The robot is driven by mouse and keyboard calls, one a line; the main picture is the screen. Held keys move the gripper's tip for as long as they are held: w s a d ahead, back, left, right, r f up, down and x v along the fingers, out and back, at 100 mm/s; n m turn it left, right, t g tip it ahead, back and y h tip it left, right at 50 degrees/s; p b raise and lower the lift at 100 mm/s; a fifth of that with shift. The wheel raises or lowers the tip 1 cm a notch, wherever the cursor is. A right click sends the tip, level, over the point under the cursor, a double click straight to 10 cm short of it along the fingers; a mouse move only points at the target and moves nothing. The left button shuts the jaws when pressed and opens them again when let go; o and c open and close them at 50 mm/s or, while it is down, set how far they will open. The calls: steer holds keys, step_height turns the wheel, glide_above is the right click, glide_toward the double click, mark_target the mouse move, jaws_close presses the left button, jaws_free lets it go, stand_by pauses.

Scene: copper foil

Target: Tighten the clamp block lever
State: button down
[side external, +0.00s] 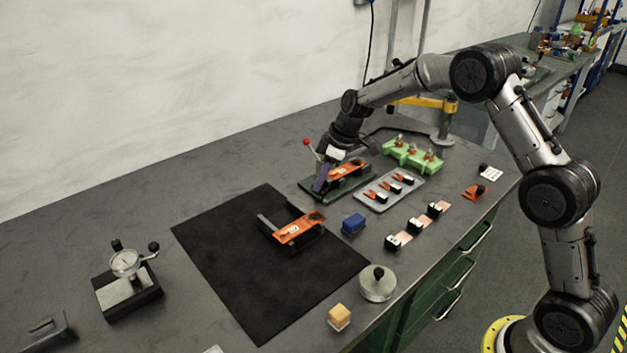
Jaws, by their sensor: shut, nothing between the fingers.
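The clamp block (350,186) has a dark green base with an orange part (349,170) on it, and it stands toward the back of the bench. A thin lever with a red ball knob (306,142) rises at its left, tilted up and left. My gripper (320,187) points down at the left end of the clamp block, just right of and below the red knob. Its fingers are shut and hold nothing. Whether they touch the lever or the block cannot be told, and my wrist hides part of the block.
A black mat (235,265) bears an orange and black fixture (295,229). A grey tray (388,205) of small parts and a green holder (413,155) stand right of the clamp block. A blue block (353,224), a round weight (378,284) and a dial gauge (126,264) stand nearer the front.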

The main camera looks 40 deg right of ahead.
steer(key=d+n, duration=0.1)
steer(key=s+n+g, duration=0.1)
steer(key=n, duration=0.1)
steer(key=d+n+y, duration=0.1)
steer(key=shift+s+d+n, duration=0.25)
steer(key=shift+d+n, duration=0.05)
steer(key=shift+n, duration=0.1)
steer(key=shift+s+d, duration=0.1)
steer(key=shift+d, duration=0.35)
steer(key=shift+a+r, duration=0.15)
steer(key=shift+a, duration=0.2)
steer(key=shift+w+a+r, duration=0.25)
steer(key=shift+w+a, duration=0.05)
steer(key=shift+a, duration=0.3)
steer(key=shift+w+a+r, duration=0.25)
steer(key=shift+w+a, duration=0.05)
steer(key=shift+a, duration=0.3)
steer(key=shift+w+r, duration=0.1)
steer(key=shift+r, duration=0.6)
steer(key=v, duration=0.8)
steer(key=shift+d+r, duration=0.25)
steer(key=shift+r, duration=0.1)
steer(key=shift+w, duration=0.1)
